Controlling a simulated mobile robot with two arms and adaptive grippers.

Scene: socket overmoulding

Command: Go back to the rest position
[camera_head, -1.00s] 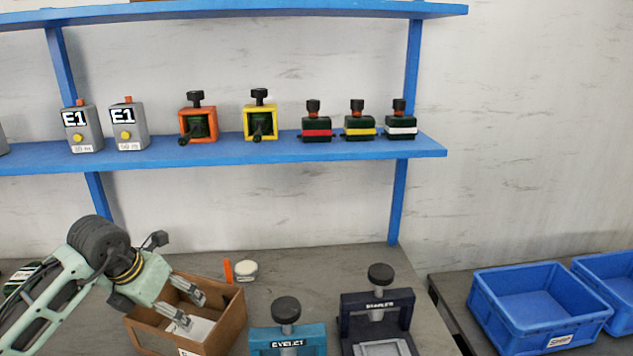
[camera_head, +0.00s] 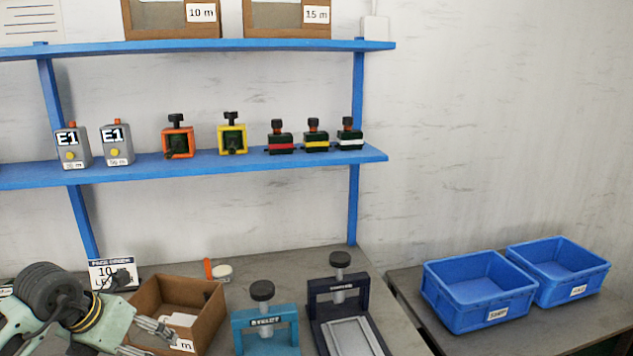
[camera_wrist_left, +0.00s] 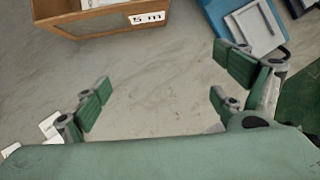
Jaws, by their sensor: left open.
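My left gripper (camera_head: 148,338) is at the lower left of the head view, in front of the brown open box. In the left wrist view its green-padded fingers (camera_wrist_left: 160,100) are spread wide with nothing between them. Bare grey table top shows between the fingers. The brown box (camera_wrist_left: 85,22), labelled 5 m, lies beyond the fingertips, and a blue press stands at the upper right of that view. My right gripper does not show.
A teal press (camera_head: 265,330) and a dark navy press (camera_head: 338,290) stand right of the brown box (camera_head: 207,325). Blue bins (camera_head: 478,290) sit on the right-hand table. A blue shelf (camera_head: 230,163) holds several coloured moulds and grey E1 units. A white sign (camera_head: 113,272) stands behind my arm.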

